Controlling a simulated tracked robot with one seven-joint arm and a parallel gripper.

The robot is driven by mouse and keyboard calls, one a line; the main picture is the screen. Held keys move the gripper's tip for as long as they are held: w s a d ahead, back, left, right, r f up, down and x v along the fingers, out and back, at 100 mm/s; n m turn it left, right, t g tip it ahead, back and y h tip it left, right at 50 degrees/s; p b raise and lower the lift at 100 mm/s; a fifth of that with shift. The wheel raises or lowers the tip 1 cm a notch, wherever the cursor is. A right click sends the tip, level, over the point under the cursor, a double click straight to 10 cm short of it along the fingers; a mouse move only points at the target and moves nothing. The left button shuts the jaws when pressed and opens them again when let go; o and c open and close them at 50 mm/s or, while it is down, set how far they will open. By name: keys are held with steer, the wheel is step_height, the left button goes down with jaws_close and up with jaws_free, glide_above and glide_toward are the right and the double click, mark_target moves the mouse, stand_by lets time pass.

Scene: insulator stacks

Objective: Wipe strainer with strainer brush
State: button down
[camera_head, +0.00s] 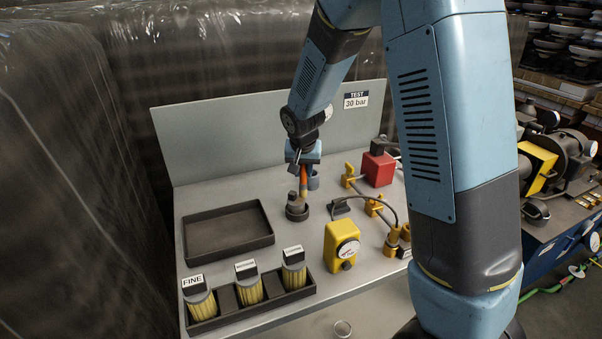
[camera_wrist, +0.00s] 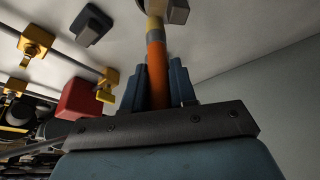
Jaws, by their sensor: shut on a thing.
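My gripper (camera_head: 303,172) is shut on an orange-handled tool, which looks like the strainer brush (camera_head: 303,182). In the wrist view the orange handle (camera_wrist: 156,72) stands between my blue fingers, with a grey band and a yellowish part beyond. The tool's lower end meets a dark round cup (camera_head: 296,213) on the grey bench; whether it is inside the cup I cannot tell. No part is plainly labelled as the strainer. Several pale-yellow ribbed cylinders stand in a dark rack at the front, one labelled FINE (camera_head: 201,303); they may be strainers.
An empty dark tray (camera_head: 228,256) lies left of the cup. A yellow gauge box (camera_head: 342,246), yellow-fitted pipework (camera_head: 373,206) and a red box (camera_head: 378,168) stand to the right. A grey back panel (camera_head: 225,135) closes the bench's rear. Another cup stands close behind my gripper.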

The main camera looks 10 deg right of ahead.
steer(key=shift+s+a+f, duration=0.1)
steer(key=shift+s+a, duration=0.3)
steer(key=shift+s, duration=0.3)
steer(key=shift+s+a+f, duration=0.1)
steer(key=shift+s+a, duration=0.25)
steer(key=shift+s, duration=0.35)
steer(key=shift+s+a+r, duration=0.1)
steer(key=shift+s+a, duration=0.25)
steer(key=shift+s, duration=0.25)
steer(key=shift+s+a+r, duration=0.1)
steer(key=shift+s+a, duration=0.25)
steer(key=shift+s, duration=0.25)
steer(key=shift+r, duration=2.95)
steer(key=shift+r, duration=0.1)
steer(key=shift+r, duration=1.4)
